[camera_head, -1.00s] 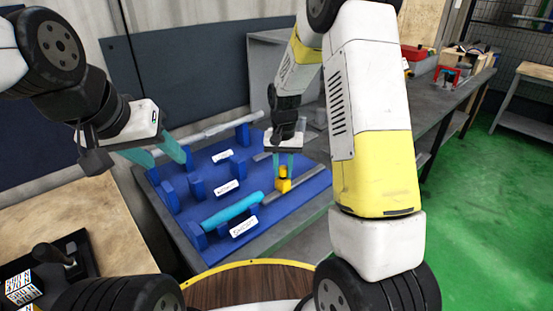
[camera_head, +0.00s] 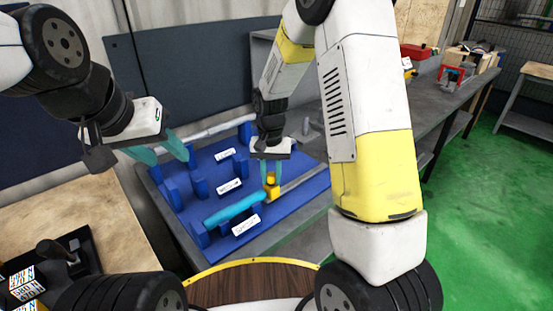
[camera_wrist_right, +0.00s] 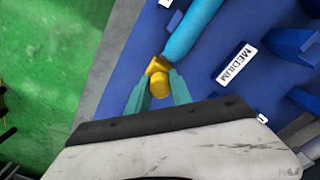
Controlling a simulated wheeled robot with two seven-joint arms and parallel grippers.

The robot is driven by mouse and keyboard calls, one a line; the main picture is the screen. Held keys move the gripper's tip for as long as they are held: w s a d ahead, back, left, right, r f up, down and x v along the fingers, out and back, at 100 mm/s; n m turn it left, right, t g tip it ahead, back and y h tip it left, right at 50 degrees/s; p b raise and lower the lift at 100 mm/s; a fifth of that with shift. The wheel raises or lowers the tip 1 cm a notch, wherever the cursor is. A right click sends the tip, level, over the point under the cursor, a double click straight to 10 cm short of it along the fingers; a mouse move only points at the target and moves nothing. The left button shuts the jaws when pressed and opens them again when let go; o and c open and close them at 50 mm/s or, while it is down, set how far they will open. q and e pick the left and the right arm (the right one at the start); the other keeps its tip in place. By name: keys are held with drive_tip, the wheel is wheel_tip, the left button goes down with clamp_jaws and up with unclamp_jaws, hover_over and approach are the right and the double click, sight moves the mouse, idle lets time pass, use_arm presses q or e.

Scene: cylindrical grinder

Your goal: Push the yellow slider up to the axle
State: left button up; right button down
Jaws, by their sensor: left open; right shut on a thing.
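The yellow slider (camera_head: 272,187) sits on a grey rail on the blue board, at the right end of the teal axle (camera_head: 235,209). My right gripper (camera_head: 271,176) is shut on the slider's upright knob from above. In the right wrist view the teal fingers (camera_wrist_right: 160,92) flank the yellow slider (camera_wrist_right: 158,68), whose block is at the end of the teal axle (camera_wrist_right: 190,30). They look touching or almost so. My left gripper (camera_head: 160,152) is open and empty, raised at the left, away from the slider.
The blue board (camera_head: 290,225) carries several upright blue holders and white labels, one reading MEDIUM (camera_wrist_right: 236,64). A grey rod lies in the back holders. A wooden table (camera_head: 90,215) with a black joystick box (camera_head: 72,262) is at the left.

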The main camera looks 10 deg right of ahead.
sight(267, 187)
drive_tip(key=shift+s+a, duration=0.45)
drive_tip(key=shift+a, duration=0.25)
drive_tip(key=c, duration=1.1)
unclamp_jaws()
drive_tip(key=shift+c, duration=0.2)
drive_tip(key=shift+r, duration=0.25)
wheel_tip(267, 187, up, 7)
drive_tip(key=shift+r, duration=0.15)
